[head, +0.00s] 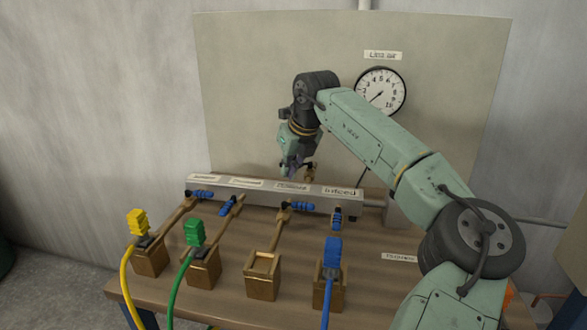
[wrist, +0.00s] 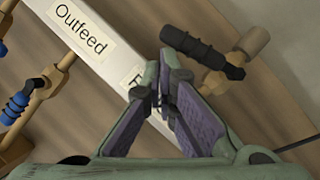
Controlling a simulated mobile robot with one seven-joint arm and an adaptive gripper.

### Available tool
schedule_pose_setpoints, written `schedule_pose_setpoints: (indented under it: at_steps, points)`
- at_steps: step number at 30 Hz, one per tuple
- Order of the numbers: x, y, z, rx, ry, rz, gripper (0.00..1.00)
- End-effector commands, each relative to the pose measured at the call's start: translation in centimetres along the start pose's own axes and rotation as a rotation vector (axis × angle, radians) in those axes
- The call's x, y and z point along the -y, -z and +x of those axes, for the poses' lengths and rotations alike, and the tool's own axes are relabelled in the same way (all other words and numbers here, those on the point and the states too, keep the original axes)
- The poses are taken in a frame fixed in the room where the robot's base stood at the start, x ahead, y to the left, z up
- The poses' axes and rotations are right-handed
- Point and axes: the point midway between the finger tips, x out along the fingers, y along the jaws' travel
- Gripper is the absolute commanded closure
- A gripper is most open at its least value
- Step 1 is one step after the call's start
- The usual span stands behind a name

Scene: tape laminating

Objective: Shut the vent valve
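A valve with a black handle (wrist: 195,48) on a brass body (wrist: 248,46) lies just beyond my fingertips in the wrist view; no label on it is readable, so I cannot confirm it is the vent valve. In the head view a small brass part (head: 309,171) shows beside my gripper (head: 291,172), above the back of the manifold (head: 225,183). My gripper also fills the lower middle of the wrist view (wrist: 164,78). Its purple-padded fingers converge towards the tips with a narrow gap, and nothing is seen held between them. Contact with the valve cannot be made out.
Blue-handled valves (head: 302,206) line the manifold's front. Wooden blocks (head: 262,276) stand before it; yellow (head: 137,222), green (head: 194,232) and blue (head: 332,252) plugs with hoses stand at several of them. A gauge (head: 380,92) hangs on the panel (head: 250,90) behind.

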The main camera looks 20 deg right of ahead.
Motion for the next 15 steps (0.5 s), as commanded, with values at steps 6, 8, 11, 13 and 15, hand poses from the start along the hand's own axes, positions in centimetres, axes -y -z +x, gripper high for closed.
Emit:
schedule_pose_setpoints:
  at_steps: [6,8,11,13,15]
  points:
    - [-0.1,-0.9,0.4,0.0,-0.001,0.0,1.0]
    - [-0.1,-1.1,0.5,0.0,-0.001,-0.001,1.0]
    - [-0.1,-1.3,0.6,0.0,-0.001,0.0,1.0]
    - [0.0,-1.4,0.7,0.0,-0.001,0.0,1.0]
    - [0.0,-1.5,0.7,0.0,-0.001,0.0,1.0]
